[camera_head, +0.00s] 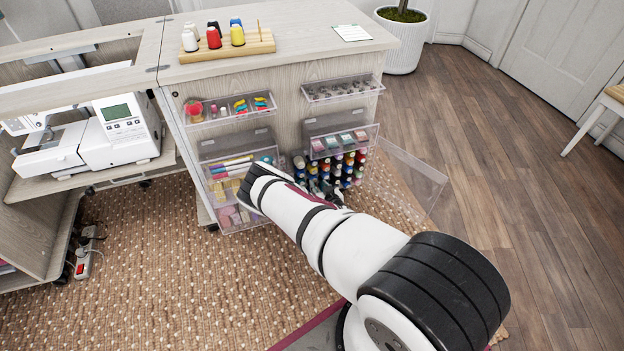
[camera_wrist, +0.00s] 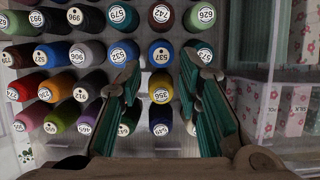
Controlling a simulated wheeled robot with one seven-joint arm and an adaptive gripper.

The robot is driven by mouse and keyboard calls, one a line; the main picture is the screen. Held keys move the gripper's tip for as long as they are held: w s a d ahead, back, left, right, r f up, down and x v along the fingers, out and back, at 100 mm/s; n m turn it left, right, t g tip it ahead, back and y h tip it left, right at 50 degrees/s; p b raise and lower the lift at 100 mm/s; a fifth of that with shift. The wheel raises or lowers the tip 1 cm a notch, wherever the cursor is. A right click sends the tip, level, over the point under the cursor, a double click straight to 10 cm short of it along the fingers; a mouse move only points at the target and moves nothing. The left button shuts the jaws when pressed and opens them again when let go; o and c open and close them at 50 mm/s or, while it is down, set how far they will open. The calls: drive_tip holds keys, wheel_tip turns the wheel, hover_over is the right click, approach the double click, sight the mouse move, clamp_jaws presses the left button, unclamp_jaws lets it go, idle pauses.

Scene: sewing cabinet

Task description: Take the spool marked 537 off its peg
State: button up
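In the wrist view, the spool marked 537 (camera_wrist: 161,52) is blue with a white round label and faces me end-on in the rack. It sits between and slightly above the tips of my gripper (camera_wrist: 160,66). The two green-padded fingers are open and apart, with nothing held between them. A yellow spool marked 356 (camera_wrist: 160,92) shows lower in the gap, with a blue one (camera_wrist: 160,128) below it. In the head view, my gripper (camera_head: 325,192) is at the spool rack on the cabinet side, and the 537 label is too small to read there.
Spools marked 532 (camera_wrist: 124,52) and 540 (camera_wrist: 204,52) flank it closely. A spool marked 742 (camera_wrist: 161,17) is above. In the head view, a clear door (camera_head: 408,180) hangs open right of the rack, and a clear bin (camera_head: 340,142) sits above it.

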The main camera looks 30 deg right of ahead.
sight(315, 181)
drive_tip(key=shift+b+x, duration=1.5)
drive_tip(key=shift+x, duration=1.25)
drive_tip(key=shift+a, duration=0.1)
drive_tip(key=shift+c, duration=0.6)
drive_tip(key=c, duration=0.4)
